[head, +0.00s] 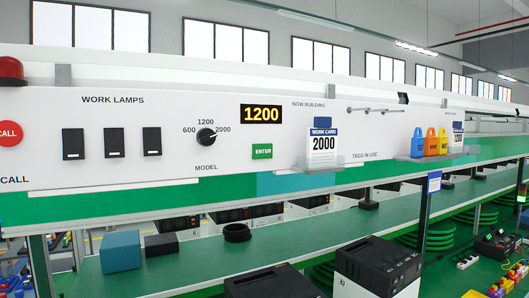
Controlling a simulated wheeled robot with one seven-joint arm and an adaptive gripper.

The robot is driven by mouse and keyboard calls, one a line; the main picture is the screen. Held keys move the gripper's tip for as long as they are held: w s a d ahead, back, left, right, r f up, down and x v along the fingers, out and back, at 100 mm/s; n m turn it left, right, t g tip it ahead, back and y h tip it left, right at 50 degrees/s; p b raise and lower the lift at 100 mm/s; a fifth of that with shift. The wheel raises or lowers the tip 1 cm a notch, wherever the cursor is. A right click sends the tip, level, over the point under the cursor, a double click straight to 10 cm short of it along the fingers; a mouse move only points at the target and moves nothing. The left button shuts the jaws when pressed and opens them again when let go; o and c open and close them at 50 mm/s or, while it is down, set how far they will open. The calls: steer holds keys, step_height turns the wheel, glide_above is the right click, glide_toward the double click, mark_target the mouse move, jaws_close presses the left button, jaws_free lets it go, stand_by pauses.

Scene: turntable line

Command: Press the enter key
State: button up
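The enter key (262,151) is a green rectangular button with white lettering, on the white panel in the middle of the head view. Nothing covers it. A black display (261,114) just above it reads 1200 in yellow. Left of the key is the round black MODEL knob (206,137), marked 600, 1200 and 2000; its pointer is too small to read surely. Right of the key, a work card (323,145) under NOW BUILDING reads 2000. My gripper is not in view.
Three black work-lamp switches (114,143) and a red CALL button (9,133) are on the panel's left. Coloured tags (430,142) stand on a ledge at right. Below the panel, the green shelf (190,265) carries a blue box (121,251) and a black ring (237,233).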

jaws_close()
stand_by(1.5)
